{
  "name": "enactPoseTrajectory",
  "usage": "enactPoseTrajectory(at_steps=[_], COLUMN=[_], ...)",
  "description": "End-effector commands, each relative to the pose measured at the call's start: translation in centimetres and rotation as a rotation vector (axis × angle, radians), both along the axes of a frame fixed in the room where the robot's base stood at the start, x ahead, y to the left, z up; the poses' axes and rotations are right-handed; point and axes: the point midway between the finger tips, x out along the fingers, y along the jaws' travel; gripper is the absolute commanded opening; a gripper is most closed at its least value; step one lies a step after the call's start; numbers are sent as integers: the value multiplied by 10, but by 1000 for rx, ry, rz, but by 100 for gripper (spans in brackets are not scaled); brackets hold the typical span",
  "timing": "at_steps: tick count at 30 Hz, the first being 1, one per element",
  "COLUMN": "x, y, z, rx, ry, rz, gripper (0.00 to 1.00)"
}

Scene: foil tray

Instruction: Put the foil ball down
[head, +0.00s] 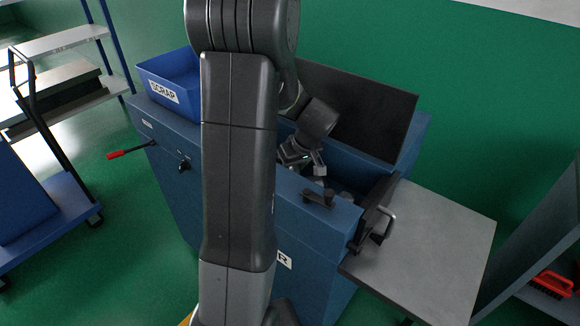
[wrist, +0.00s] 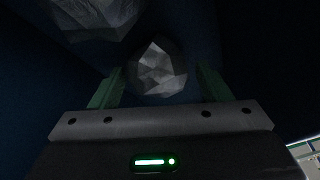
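A crumpled grey foil ball (wrist: 157,68) lies just beyond and between the green fingertips of my gripper (wrist: 158,82) in the wrist view. A dark gap shows between the ball and the right finger, and a narrow one at the left, so the fingers look open around it. Another crumpled foil lump (wrist: 95,14) lies at the upper left, cut by the frame edge. In the head view my gripper (head: 318,171) reaches down into the open blue cabinet (head: 318,208). Its fingertips and the ball are hard to make out there.
The cabinet's dark lid (head: 355,105) stands raised behind my gripper. A blue SCRAP bin (head: 163,83) sits on the cabinet's left end. A dark end door with a handle (head: 378,220) and a bare grey side shelf (head: 435,250) are at the right. A red-tipped lever (head: 128,151) sticks out left.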

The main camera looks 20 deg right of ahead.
Motion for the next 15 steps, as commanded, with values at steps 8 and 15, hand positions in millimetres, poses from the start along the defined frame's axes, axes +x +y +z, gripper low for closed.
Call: enactPoseTrajectory(at_steps=[8,15], x=[-1,-17], y=[-1,-11], z=[7,50], rx=[-1,-3], ry=[-2,-5], rz=[-1,-1], gripper=[71,71])
